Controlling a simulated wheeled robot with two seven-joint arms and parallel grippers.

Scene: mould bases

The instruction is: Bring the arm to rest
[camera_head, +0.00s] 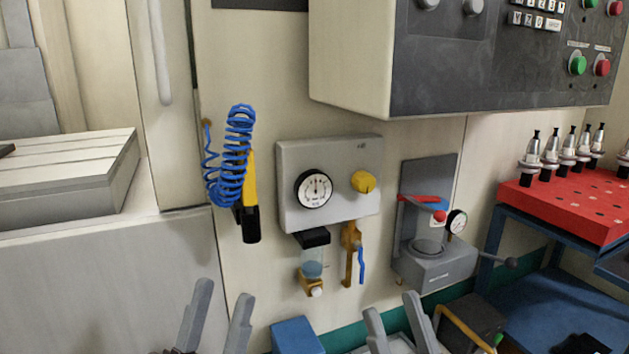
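My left gripper (219,314) is at the bottom of the head view, left of centre. Its two grey fingers stand apart with nothing visible between them. My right gripper (397,318) is at the bottom, right of centre. Its two grey fingers are also apart, with a smaller gap and nothing seen between them. Both grippers point upward in the picture, and their wrists and arms are mostly cut off by the lower edge. Neither gripper visibly touches anything.
A wall panel with gauge (293,210), a blue coiled hose (232,160) and a grey gauge unit (440,262) are ahead. A control box (440,70) juts out above. A red tool rack (575,205) stands right. A blue box (297,337) sits low between the grippers.

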